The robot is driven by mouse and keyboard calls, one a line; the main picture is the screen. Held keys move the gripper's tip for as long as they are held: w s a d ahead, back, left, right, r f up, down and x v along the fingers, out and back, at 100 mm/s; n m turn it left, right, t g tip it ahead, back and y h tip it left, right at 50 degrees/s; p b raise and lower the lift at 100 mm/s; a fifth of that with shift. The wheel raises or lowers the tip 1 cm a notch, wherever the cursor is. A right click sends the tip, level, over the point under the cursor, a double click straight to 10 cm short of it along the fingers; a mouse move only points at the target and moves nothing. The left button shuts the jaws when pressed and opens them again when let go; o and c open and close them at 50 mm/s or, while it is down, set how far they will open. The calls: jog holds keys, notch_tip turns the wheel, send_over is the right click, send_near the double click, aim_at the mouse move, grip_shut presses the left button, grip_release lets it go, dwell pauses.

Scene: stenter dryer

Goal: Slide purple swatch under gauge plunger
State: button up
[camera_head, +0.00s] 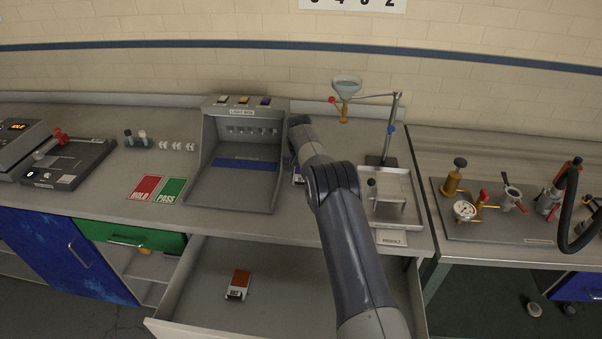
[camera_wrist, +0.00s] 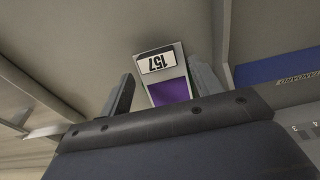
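The purple swatch (camera_wrist: 170,90) shows in the wrist view as a grey-edged card with a purple patch and a white label reading 157. It lies between the two fingers of my gripper (camera_wrist: 162,88). The fingers are spread, with a gap on the left side; whether the right finger touches the card is unclear. In the head view, my arm hides most of the gripper and card beside the light box. A dial gauge (camera_head: 464,210) stands on the right bench; I cannot tell whether it is the gauge meant, and no plunger is clearly visible.
The light box (camera_head: 241,186) stands left of my gripper. A metal tray (camera_head: 410,213) and a rod stand (camera_head: 391,130) are to its right. An open drawer (camera_head: 290,300) below holds a red-orange card (camera_head: 238,283). HOLD (camera_head: 146,188) and PASS (camera_head: 171,190) cards lie at left.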

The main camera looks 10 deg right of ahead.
jog(key=shift+o, duration=0.3)
notch_tip(320, 180, up, 11)
jog(key=s+b, duration=0.2)
jog(key=shift+a+f+b, duration=0.2)
jog(key=shift+a+b, duration=0.1)
jog(key=shift+a, duration=0.05)
jog(key=f+p, duration=0.1)
jog(key=f, duration=0.2)
jog(key=w+f+p, duration=0.1)
jog(key=f, duration=0.2)
jog(key=w+f, duration=0.1)
jog(key=f, duration=0.3)
jog(key=shift+d+f+p, duration=0.1)
jog(key=shift+d+p, duration=0.25)
jog(key=shift+p, duration=0.05)
jog(key=shift+f+b, duration=0.3)
jog(key=shift+s+a+b, duration=0.25)
jog(key=shift+s+b, duration=0.15)
jog(key=shift+s, duration=0.15)
jog(key=shift+r, duration=0.1)
jog(key=shift+w+r, duration=0.1)
